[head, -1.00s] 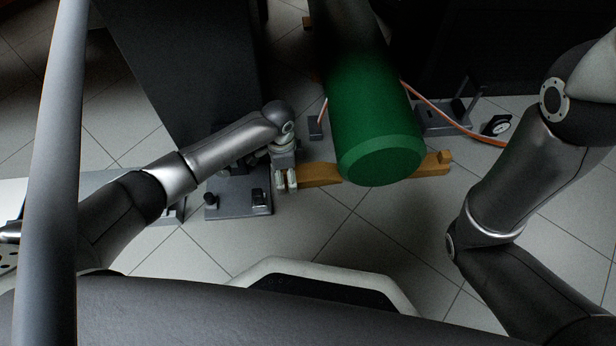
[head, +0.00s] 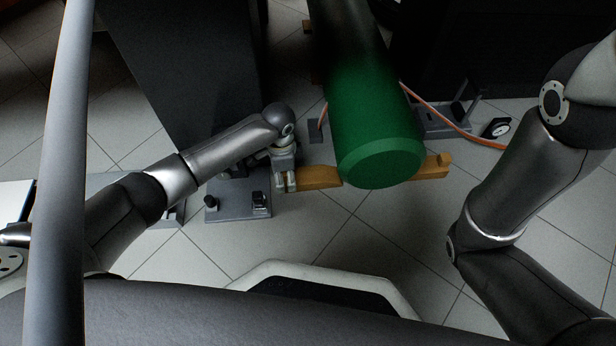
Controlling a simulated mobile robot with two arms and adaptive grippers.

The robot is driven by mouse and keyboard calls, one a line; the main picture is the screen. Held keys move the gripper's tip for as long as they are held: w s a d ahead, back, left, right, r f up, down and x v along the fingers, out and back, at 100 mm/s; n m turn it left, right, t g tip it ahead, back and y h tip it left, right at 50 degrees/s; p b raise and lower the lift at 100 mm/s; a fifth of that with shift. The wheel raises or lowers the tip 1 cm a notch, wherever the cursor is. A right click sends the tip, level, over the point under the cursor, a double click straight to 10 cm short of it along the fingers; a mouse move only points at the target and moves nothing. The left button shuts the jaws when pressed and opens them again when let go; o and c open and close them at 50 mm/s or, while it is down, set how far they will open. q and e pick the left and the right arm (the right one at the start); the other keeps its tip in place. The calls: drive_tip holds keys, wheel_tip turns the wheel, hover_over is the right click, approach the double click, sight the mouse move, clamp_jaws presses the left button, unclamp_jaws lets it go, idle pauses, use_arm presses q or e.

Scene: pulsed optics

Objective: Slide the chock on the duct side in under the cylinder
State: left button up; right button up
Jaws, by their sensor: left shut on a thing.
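The green cylinder (head: 378,125) lies lengthwise in the middle of the head view, its near end face toward me. A wooden chock (head: 318,177) lies on the floor at the cylinder's left side, its right end close to or under the cylinder's edge; exact contact is hidden. Another wooden chock (head: 432,168) shows on the right side, partly hidden by the cylinder. My left gripper (head: 286,184) is low, shut on the left end of the left chock. My right arm comes in from the right, but its gripper is not in view.
A grey plate with small fittings (head: 232,205) lies left of my left gripper. A dark tall panel (head: 185,70) stands behind it. The tiled floor in front is clear.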

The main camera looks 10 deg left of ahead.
sight(302, 175)
use_arm(q)
drive_tip(key=shift+w+r, duration=0.1)
drive_tip(key=shift+w, duration=0.1)
drive_tip(key=shift+d, duration=0.1)
idle(0.4)
drive_tip(key=shift+w+d, duration=0.2)
drive_tip(key=shift+d, duration=0.3)
drive_tip(key=shift+w+d, duration=0.15)
drive_tip(key=shift+d, duration=0.45)
drive_tip(key=shift+w+d, duration=0.2)
drive_tip(key=shift+d, duration=0.35)
drive_tip(key=shift+w+d, duration=0.15)
drive_tip(key=shift+d, duration=0.35)
drive_tip(key=o, duration=1.3)
